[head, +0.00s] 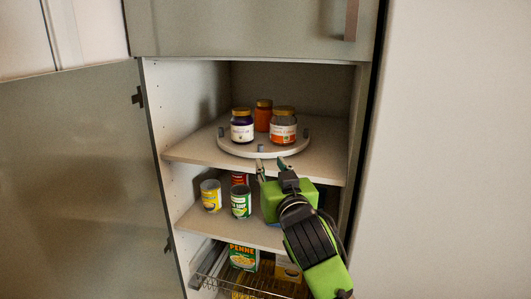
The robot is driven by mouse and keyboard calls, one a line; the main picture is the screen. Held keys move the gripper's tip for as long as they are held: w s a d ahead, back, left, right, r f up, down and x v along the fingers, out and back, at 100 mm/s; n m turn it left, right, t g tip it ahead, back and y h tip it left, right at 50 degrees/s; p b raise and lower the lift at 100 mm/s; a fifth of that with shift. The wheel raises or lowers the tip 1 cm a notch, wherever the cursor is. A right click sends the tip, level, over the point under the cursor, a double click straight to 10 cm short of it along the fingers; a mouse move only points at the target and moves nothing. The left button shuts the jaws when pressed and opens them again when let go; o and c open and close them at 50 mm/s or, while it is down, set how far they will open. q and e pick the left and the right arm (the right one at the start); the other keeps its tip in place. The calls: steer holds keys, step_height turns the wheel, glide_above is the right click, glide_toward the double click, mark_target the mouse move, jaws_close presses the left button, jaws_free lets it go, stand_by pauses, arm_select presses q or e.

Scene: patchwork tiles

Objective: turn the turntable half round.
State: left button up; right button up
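The turntable (240,146) is a round pale disc on the upper shelf of the open cabinet, with small grey pegs at its rim. A dark jar with a gold lid (242,127), an orange jar (264,113) and a jar with a white and orange label (283,128) stand on it. My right gripper (271,163) is in front of the turntable's front edge, near the front peg (260,149). Its fingers are apart with nothing seen between them. I cannot tell whether a finger touches the rim. My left gripper is out of view.
The cabinet door (70,180) stands open at the left. The upper shelf (185,153) has side walls close by. Cans (211,196) stand on the shelf below, and a wire basket (213,277) with a penne box (243,258) is lower. A drawer front (240,28) is above.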

steer(key=p, duration=0.1)
glide_toward(261, 146)
steer(key=w, duration=0.5)
steer(key=w+a, duration=0.1)
steer(key=w, duration=0.1)
steer(key=w+p, duration=0.1)
steer(key=w, duration=0.1)
steer(key=shift+w+a+f, duration=0.1)
steer(key=shift+w+a, duration=0.1)
steer(key=shift+a, duration=0.2)
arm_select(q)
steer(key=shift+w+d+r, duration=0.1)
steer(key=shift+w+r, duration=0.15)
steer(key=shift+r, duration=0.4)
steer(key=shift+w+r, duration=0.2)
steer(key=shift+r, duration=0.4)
arm_select(e)
steer(key=shift+w+a, duration=0.15)
steer(key=shift+w, duration=0.5)
jaws_close()
